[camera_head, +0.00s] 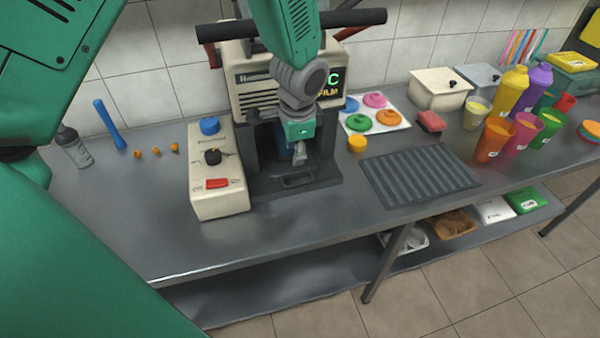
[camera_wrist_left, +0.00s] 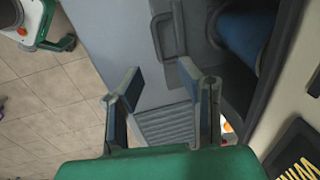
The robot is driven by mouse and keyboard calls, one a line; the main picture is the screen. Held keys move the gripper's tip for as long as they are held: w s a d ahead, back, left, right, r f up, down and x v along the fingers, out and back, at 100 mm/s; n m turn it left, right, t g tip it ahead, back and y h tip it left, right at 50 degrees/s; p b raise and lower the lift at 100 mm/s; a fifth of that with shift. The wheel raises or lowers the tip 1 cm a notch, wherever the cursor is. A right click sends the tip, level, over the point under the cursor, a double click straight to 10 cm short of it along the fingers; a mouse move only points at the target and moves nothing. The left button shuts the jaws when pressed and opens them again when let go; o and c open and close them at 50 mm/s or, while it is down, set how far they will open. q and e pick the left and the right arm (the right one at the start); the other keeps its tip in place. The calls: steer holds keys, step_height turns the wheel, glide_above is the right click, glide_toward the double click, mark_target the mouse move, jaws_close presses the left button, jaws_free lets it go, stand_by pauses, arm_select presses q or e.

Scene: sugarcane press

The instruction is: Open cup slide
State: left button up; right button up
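The press (camera_head: 255,90) is a beige and dark machine with a green-lit display, against the tiled wall. The cup slide (camera_head: 298,182) is a dark plate with a handle at the machine's foot, and its handle (camera_wrist_left: 172,45) also shows in the left wrist view. My left gripper (camera_head: 300,156) points down in front of the press, above the slide. In the left wrist view its two fingers (camera_wrist_left: 166,105) are apart with nothing between them, and the handle lies beyond them. A blue object (camera_wrist_left: 243,38), partly hidden, sits inside the machine. My right gripper is not in view.
A control box (camera_head: 217,172) with knobs and a red switch stands left of the slide. A ridged dark mat (camera_head: 418,173) lies to the right. Colored lids (camera_head: 375,112), cups (camera_head: 494,138) and bottles fill the right side. The front left counter is clear.

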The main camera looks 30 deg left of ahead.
mark_target(295, 184)
arm_select(q)
steer(key=f, duration=0.7)
steer(key=w+f, duration=0.1)
steer(key=f, duration=0.3)
steer(key=shift+a+f, duration=0.35)
steer(key=shift+a, duration=0.05)
steer(key=shift+w+a+f, duration=0.2)
steer(key=shift+a+f, duration=0.15)
steer(key=shift+f, duration=0.15)
steer(key=shift+d+r, duration=0.1)
steer(key=shift+d, duration=0.15)
steer(key=shift+c, duration=0.8)
steer(key=shift+d, duration=0.25)
jaws_close()
